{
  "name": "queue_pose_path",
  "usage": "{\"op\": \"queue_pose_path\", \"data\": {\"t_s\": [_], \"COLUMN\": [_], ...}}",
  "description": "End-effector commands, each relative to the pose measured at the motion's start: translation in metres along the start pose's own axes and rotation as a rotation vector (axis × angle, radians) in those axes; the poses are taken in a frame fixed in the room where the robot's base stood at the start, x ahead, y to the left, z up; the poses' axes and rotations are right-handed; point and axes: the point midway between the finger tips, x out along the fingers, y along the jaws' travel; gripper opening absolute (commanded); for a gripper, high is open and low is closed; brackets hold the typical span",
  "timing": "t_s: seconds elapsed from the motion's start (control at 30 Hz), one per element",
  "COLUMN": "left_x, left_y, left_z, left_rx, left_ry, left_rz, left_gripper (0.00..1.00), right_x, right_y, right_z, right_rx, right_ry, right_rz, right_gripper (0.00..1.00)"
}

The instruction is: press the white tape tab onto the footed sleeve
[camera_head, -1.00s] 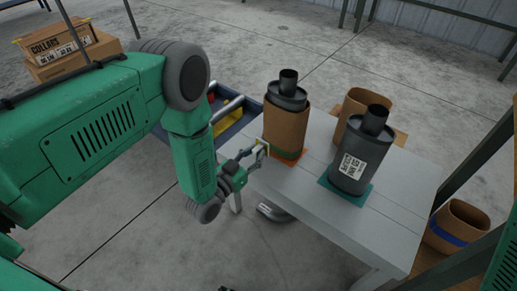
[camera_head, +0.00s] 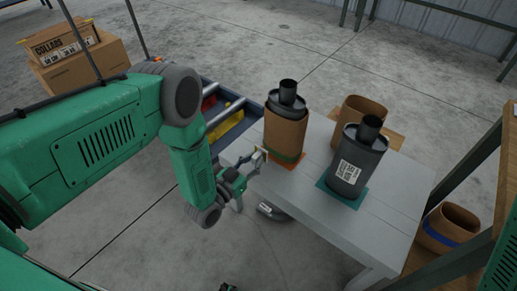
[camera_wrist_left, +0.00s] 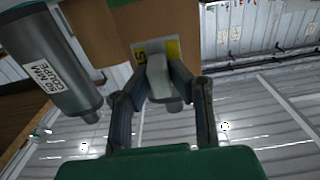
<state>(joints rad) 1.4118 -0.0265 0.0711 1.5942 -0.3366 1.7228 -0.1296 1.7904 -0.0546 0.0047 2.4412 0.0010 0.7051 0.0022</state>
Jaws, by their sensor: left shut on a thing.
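A brown cardboard sleeve (camera_head: 285,132) with a green band at its foot stands upright around a dark muffler on an orange pad, at the table's left side. My left gripper (camera_head: 260,160) is at the sleeve's lower left side, shut on the tape tab. In the left wrist view the tab (camera_wrist_left: 141,50) is pale with yellow ends, in front of the brown sleeve (camera_wrist_left: 115,20). The gripper fingers (camera_wrist_left: 160,85) cover the tab's middle. I cannot tell whether the tab touches the sleeve.
A dark muffler (camera_head: 357,155) with a white label stands on a teal pad to the right. An empty sleeve (camera_head: 358,110) stands behind it. A blue-banded sleeve (camera_head: 449,228) is at the lower right. The grey table's (camera_head: 345,225) front is clear.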

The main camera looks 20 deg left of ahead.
Motion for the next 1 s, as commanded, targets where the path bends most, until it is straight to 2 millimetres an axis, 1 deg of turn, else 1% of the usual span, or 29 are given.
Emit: {"op": "queue_pose_path", "data": {"t_s": [0.03, 0.17, 0.37, 1.0], "left_x": [-0.002, -0.002, 0.009, 0.058], "left_y": [-0.001, -0.001, 0.0, 0.0], "left_z": [-0.004, -0.001, 0.002, 0.002], "left_rx": [0.0, 0.001, 0.002, 0.002], "left_ry": [-0.001, 0.0, 0.002, 0.002], "left_rz": [-0.001, -0.001, 0.0, -0.001], "left_gripper": [0.04, 0.04, 0.04, 0.04], "right_x": [-0.01, -0.013, -0.005, 0.02], "right_y": [0.0, 0.0, 0.0, 0.0], "right_z": [0.0, -0.001, 0.0, 0.001], "right_rx": [0.0, 0.0, 0.0, 0.0], "right_ry": [0.0, -0.001, -0.001, -0.001], "right_rz": [0.0, 0.0, 0.0, 0.0], "right_gripper": [1.0, 1.0, 1.0, 1.0]}}
